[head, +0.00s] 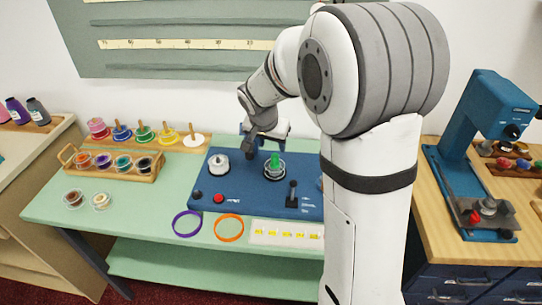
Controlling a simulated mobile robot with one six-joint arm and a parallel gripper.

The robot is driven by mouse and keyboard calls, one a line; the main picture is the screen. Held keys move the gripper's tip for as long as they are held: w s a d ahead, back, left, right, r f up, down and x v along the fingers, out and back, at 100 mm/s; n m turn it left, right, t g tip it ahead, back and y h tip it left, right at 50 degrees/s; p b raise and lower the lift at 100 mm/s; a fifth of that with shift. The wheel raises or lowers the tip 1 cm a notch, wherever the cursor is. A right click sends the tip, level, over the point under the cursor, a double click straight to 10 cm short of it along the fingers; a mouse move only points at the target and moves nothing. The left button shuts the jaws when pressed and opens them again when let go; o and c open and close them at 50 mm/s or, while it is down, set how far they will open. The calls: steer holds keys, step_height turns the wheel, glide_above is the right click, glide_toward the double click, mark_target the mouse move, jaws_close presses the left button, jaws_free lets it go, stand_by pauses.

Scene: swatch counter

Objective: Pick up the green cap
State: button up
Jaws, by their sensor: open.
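A small green cap (275,161) stands upright on a round metal fitting (275,173) on the blue panel. My gripper (265,146) is open and appears empty, above and slightly left of the green cap in the picture. Its fingers point down. Whether a finger touches the cap cannot be told at this size.
The blue panel (245,198) also bears a metal knob (218,163), a red button (218,198) and a black lever (292,194). A wooden rack of jars (110,163) and several spools stand left. Purple (187,223) and orange rings (229,228) lie in front. My arm hides the panel's right end.

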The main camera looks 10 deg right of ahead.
mark_target(275, 156)
steer(key=x, duration=0.7)
steer(key=shift+s+f+p, duration=0.2)
steer(key=shift+f+p, duration=0.15)
steer(key=shift+f, duration=0.05)
steer(key=shift+c, duration=0.6)
steer(key=c, duration=0.9)
